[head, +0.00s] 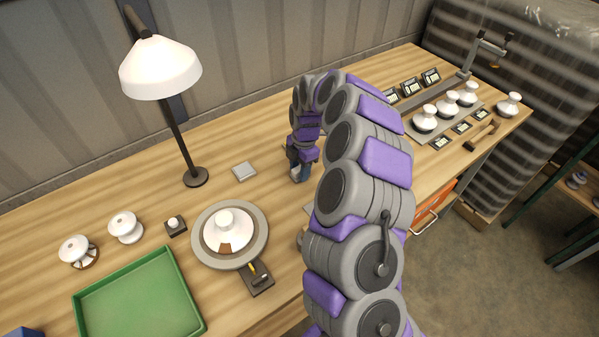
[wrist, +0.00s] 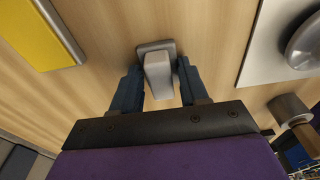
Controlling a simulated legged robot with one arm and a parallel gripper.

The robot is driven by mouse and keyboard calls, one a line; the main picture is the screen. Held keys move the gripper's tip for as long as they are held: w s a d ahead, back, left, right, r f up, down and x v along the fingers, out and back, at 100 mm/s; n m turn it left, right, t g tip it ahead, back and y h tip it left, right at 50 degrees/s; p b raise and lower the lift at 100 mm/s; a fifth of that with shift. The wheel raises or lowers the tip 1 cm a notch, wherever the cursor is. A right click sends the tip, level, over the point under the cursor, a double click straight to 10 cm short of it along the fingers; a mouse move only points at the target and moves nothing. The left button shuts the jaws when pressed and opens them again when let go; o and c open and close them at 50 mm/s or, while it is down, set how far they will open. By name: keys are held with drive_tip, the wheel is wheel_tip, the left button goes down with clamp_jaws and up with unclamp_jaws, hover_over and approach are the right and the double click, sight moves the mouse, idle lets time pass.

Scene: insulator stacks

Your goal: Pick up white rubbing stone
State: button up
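A pale white-grey block (wrist: 158,75), which looks like the white rubbing stone, stands on the wooden bench between my fingers in the wrist view. A darker grey rounded piece (wrist: 155,46) shows at its far end; I cannot tell whether it is part of the stone. My gripper (wrist: 160,82) has its two dark blue fingers on either side of the block, close to its sides. Whether both fingers press on it cannot be told. In the head view my gripper (head: 300,174) points down at the bench, and the stone there is mostly hidden.
A yellow object (wrist: 40,32) and a grey plate (wrist: 262,45) flank my gripper. A lamp (head: 160,70), grey square block (head: 244,171), round turntable (head: 258,248) and green tray (head: 140,300) lie left. White insulators (head: 447,104) stand right. My arm hides part of the bench.

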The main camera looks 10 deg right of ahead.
drive_tip(key=c, duration=0.8)
drive_tip(key=shift+o, duration=0.2)
drive_tip(key=shift+r, duration=0.1)
wheel_tip(320, 180, up, 10)
drive_tip(key=shift+f+p, duration=0.1)
drive_tip(key=shift+p, duration=1.05)
